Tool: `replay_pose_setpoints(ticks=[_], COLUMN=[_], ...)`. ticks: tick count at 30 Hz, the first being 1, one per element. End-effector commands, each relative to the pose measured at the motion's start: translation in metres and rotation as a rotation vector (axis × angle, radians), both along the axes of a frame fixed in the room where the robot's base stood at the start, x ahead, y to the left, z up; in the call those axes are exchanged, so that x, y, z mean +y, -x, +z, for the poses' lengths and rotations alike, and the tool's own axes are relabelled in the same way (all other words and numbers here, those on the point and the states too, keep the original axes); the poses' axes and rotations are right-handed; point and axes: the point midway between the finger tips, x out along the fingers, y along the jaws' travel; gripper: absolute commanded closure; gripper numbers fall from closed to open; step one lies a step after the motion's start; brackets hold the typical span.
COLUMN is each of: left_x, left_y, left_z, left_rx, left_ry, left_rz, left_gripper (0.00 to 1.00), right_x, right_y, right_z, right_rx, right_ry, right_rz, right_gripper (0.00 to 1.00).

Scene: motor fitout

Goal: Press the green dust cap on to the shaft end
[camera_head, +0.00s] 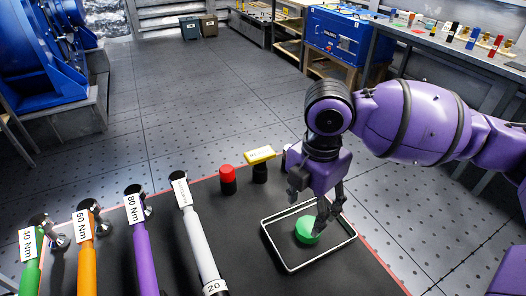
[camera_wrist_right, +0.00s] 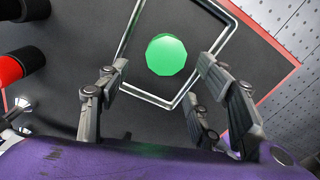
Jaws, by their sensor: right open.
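The green dust cap (camera_head: 306,230) lies inside a wire-rimmed tray (camera_head: 272,247) on the dark bench top. It also shows in the right wrist view (camera_wrist_right: 166,55), beyond the fingertips and between them. My right gripper (camera_head: 318,212) is over the tray, pointing down, open and empty. In the right wrist view its fingers (camera_wrist_right: 158,82) stand wide apart, and the cap is apart from them. I cannot make out the shaft end in these views. My left gripper is not in view.
Torque wrenches with green, orange, purple (camera_head: 141,245) and white (camera_head: 199,240) handles lie left of the tray. A red-topped cylinder (camera_head: 228,178) and a yellow-tagged item (camera_head: 260,160) stand behind it. A blue machine (camera_head: 40,55) stands at far left.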

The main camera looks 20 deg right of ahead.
Motion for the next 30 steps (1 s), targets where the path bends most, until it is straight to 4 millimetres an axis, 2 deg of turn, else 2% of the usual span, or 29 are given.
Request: replay_pose_setpoints(ticks=[1,7,15,22,23,30], left_x=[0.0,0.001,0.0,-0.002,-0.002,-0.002], left_y=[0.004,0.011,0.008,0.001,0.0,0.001], left_z=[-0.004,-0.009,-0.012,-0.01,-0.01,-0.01], left_rx=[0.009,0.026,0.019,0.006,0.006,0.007], left_ry=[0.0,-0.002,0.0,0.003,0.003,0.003], left_rz=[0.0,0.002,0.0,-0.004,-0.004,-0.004], left_gripper=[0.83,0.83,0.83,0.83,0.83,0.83], right_x=[0.0,-0.001,-0.003,-0.003,-0.003,-0.003], right_y=[0.001,0.001,0.001,0.0,0.0,0.0], right_z=[-0.009,-0.026,-0.064,-0.067,-0.067,-0.067], right_rx=[0.004,0.003,0.004,0.0,0.0,0.0], right_ry=[0.001,0.0,-0.001,0.0,0.0,0.0], right_rz=[0.0,0.0,0.0,0.0,0.0,0.0], right_gripper=[0.4,0.4,0.4,0.4,0.42,0.71])
